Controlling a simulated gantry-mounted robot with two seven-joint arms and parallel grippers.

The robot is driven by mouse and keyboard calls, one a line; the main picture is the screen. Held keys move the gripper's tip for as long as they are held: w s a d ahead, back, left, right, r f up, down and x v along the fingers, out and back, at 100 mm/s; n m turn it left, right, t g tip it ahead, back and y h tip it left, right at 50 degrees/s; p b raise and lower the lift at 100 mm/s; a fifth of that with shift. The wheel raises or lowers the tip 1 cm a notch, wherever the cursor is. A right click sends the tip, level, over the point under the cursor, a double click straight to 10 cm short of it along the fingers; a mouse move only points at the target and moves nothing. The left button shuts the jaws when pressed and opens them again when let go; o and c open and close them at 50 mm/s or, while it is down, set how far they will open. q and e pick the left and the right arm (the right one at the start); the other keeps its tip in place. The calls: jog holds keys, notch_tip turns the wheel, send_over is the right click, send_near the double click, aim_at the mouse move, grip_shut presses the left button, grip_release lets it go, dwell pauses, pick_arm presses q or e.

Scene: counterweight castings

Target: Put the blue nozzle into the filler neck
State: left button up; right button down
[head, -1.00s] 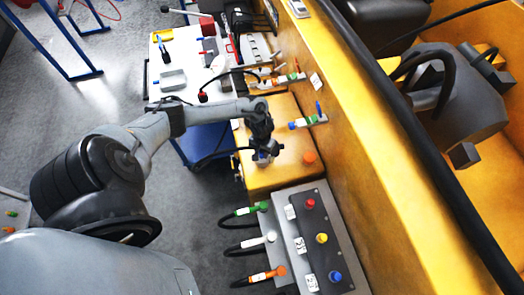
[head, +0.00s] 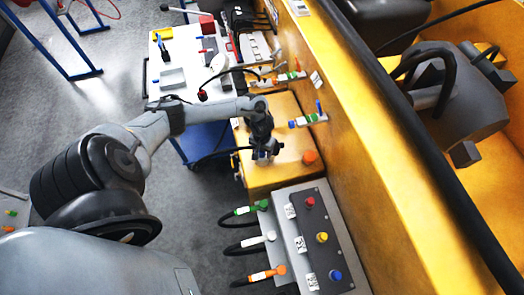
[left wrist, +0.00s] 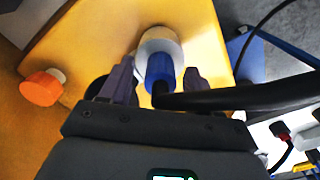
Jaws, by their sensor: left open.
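The blue nozzle (left wrist: 159,72) shows in the left wrist view, its front end in the pale round filler neck (left wrist: 158,42) on the yellow body. How deep it sits cannot be seen. A black hose (left wrist: 235,97) runs from its back end to the right. My left gripper (left wrist: 160,78) is open, with one finger on each side of the nozzle and visible gaps between. In the head view, my left gripper (head: 265,154) is over the yellow block and hides most of the nozzle and neck. My right gripper is not in view.
Green (head: 246,210), white (head: 258,240) and orange (head: 268,274) nozzles with hoses stand beside a grey button panel (head: 318,235). A white-topped cart (head: 185,95) with tools stands beyond my left arm.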

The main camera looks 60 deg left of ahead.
pick_arm(q)
notch_tip(320, 180, up, 10)
jog(key=shift+r+p, duration=0.1)
jog(key=shift+p, duration=0.2)
dwell(0.3)
